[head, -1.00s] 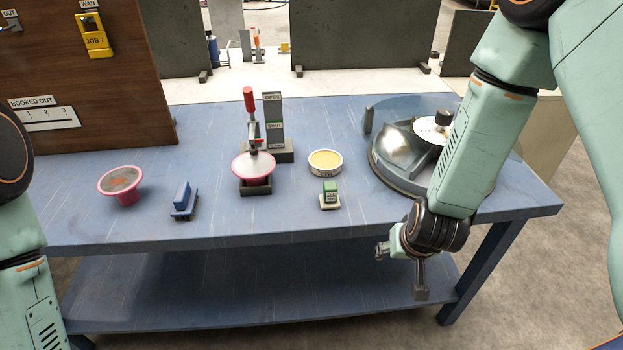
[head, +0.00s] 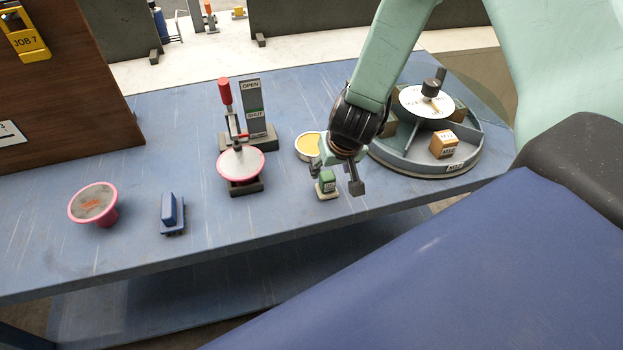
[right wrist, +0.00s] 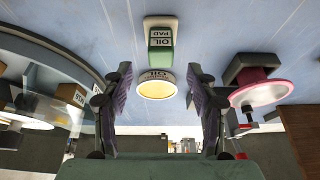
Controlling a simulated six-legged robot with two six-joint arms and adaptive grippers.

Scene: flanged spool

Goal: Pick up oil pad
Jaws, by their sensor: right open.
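The oil pad (head: 327,184) is a small green block on a pale base, standing on the blue bench near its front edge. In the right wrist view the oil pad (right wrist: 161,38) shows its "OIL PAD" label, beyond the fingertips and centred between them. My right gripper (head: 337,172) is just above and beside the pad in the head view, partly covering the space around it. Its two fingers are apart and empty in the right wrist view (right wrist: 160,82). I cannot tell whether either finger touches the pad. My left gripper is not in view.
A round tin with yellow content (head: 308,146) stands close behind the pad. A turntable tray (head: 385,160) with boxes is to the right. A red-handled clamp stand with a pink-rimmed disc (head: 240,162), a blue block (head: 172,212) and a pink-rimmed cup (head: 108,212) are left.

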